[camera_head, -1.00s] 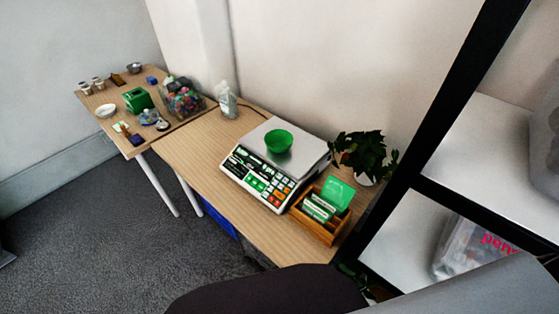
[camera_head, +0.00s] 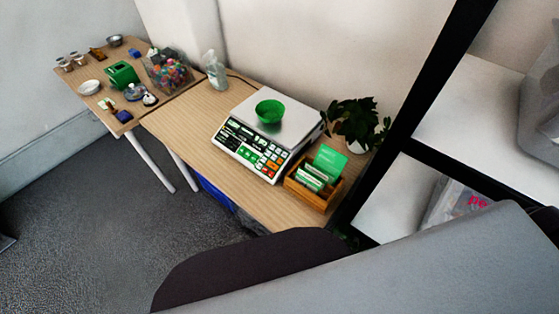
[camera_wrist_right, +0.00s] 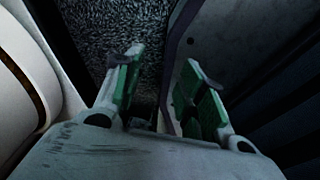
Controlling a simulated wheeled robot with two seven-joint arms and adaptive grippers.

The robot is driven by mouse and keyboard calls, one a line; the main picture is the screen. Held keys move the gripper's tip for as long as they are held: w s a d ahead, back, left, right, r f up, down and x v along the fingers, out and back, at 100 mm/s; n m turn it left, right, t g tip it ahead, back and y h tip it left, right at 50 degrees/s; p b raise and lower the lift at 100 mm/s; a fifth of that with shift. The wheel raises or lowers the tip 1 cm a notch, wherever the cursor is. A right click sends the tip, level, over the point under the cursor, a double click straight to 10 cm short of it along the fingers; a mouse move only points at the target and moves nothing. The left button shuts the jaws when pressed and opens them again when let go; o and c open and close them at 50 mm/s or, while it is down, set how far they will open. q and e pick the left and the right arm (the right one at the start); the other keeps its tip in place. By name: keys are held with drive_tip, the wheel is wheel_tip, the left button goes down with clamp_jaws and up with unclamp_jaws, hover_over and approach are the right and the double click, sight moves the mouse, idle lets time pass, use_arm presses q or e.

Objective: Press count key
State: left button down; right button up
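A white counting scale (camera_head: 230,145) stands on the wooden table, with a keypad (camera_head: 253,151) of green, white, orange and red keys on its front slope. The lettering is too small to tell which is the count key. A green bowl (camera_head: 269,111) sits on its metal pan (camera_head: 294,122). My right gripper (camera_wrist_right: 160,75) shows in the right wrist view with its two green-padded fingers apart and nothing between them, over dark carpet. The scale is not in that view. My left gripper is in neither view.
A wooden box with green cards (camera_head: 314,191) stands right of the scale, and a potted plant (camera_head: 355,122) behind it. A clear bottle (camera_head: 216,72) and a bin of colourful items (camera_head: 168,72) are at left. A black-framed shelf (camera_head: 420,110) rises on the right.

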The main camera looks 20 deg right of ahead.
clamp_jaws()
idle(0.3)
drive_tip(key=shift+w, duration=0.1)
idle(1.0)
